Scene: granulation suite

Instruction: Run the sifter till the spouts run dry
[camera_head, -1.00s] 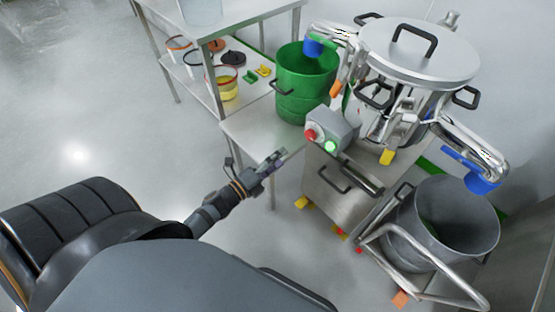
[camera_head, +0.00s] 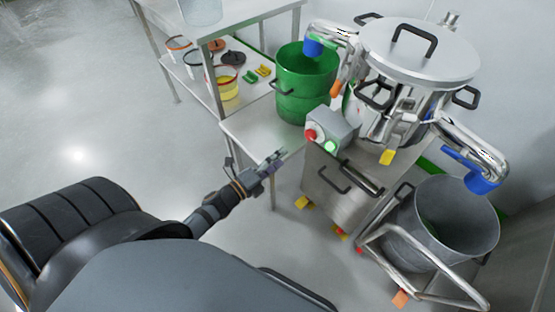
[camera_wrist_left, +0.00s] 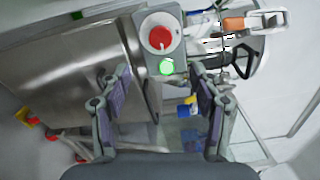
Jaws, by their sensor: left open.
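The round steel sifter (camera_head: 421,58) with its lid stands at the upper right on a steel cabinet. Its control box (camera_head: 333,128) has a red knob (camera_head: 310,135) and a lit green button (camera_head: 330,147). One blue-ended spout (camera_head: 314,46) points over a green bucket (camera_head: 306,84); the other blue-ended spout (camera_head: 480,182) points over a grey drum (camera_head: 446,222). No falling material can be made out. My left gripper (camera_head: 274,160) is open and empty, left of the box. In the left wrist view, the red knob (camera_wrist_left: 160,37) and green button (camera_wrist_left: 166,67) lie beyond its fingers (camera_wrist_left: 163,100). My right gripper does not show.
The green bucket stands on a steel table (camera_head: 245,135) behind my left gripper. A shelf (camera_head: 194,88) at the left holds several small tubs. A tubular frame (camera_head: 425,275) surrounds the drum. The floor at the left is open.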

